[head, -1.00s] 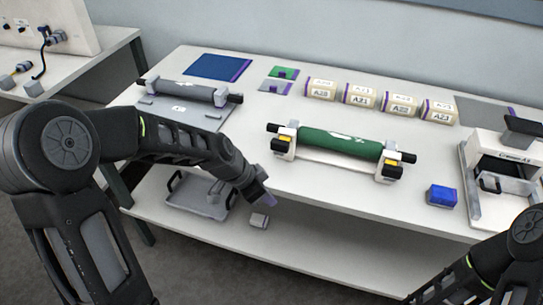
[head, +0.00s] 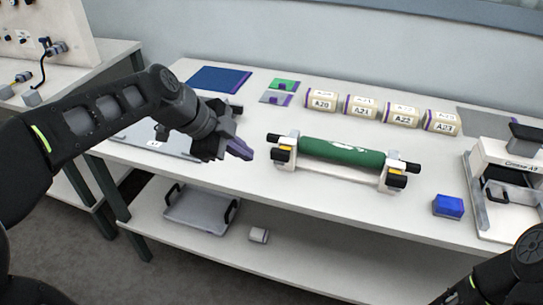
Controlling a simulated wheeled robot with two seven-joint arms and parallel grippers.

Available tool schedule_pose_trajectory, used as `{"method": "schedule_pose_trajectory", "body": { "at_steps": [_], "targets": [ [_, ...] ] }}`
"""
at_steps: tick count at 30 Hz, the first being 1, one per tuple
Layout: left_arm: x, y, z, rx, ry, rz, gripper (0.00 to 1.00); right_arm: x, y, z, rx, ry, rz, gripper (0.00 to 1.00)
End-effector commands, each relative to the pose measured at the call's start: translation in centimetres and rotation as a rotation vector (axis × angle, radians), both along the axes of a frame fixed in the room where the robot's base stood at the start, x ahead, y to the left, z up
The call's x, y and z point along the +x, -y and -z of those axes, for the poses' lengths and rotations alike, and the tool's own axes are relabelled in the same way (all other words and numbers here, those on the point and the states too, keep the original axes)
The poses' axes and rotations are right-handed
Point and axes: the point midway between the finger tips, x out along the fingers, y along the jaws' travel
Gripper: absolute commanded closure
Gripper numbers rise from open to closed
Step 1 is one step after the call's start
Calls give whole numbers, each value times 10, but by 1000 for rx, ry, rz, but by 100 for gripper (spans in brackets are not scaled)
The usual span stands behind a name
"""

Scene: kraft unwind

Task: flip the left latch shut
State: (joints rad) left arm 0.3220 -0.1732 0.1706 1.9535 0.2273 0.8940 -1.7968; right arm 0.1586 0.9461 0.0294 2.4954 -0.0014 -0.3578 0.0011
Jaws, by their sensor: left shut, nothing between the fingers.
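A green roll (head: 342,152) lies in a white cradle (head: 333,174) on the table. The left latch (head: 281,153) is a black and yellow piece at the cradle's left end. Whether it is up or down is hard to tell at this size. A similar right latch (head: 395,180) is at the right end. My left gripper (head: 240,149) is above the table, just left of the left latch and apart from it, its purple-tipped fingers shut and empty. My right arm shows at the lower right, but its gripper is out of view.
A blue block (head: 448,206) and a white machine (head: 507,185) are at the right. A grey tray (head: 203,209) and a small roll (head: 258,235) lie on the lower shelf. My left arm partly hides a grey plate (head: 160,140).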

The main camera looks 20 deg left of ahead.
Motion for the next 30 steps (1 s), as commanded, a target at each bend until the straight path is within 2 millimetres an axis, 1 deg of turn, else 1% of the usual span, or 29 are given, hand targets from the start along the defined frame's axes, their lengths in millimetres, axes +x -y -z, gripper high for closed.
{"method": "schedule_pose_trajectory", "body": {
  "at_steps": [5, 8, 17, 18, 21, 24, 30],
  "targets": [
    [8, 8, 16, -1, -4, 1, 100, 0, 0, -3, 0, 0, 0, 56],
    [16, 14, 29, -2, -5, 1, 100, 0, 0, -6, 0, 0, 0, 56],
    [45, 37, 77, -3, -6, 1, 100, 0, 0, -16, 0, -1, 0, 56],
    [53, 37, 74, -3, -2, 0, 100, 0, 0, -21, 0, -1, 0, 56],
    [68, 37, 74, -3, -2, 0, 100, 0, 0, -27, 0, -2, -1, 56],
    [78, 37, 75, -2, -1, 2, 100, 0, 0, -30, 0, -2, -1, 56],
    [85, 36, 76, -1, 0, 0, 100, -1, 0, -31, 0, -2, -1, 56]
  ]
}}
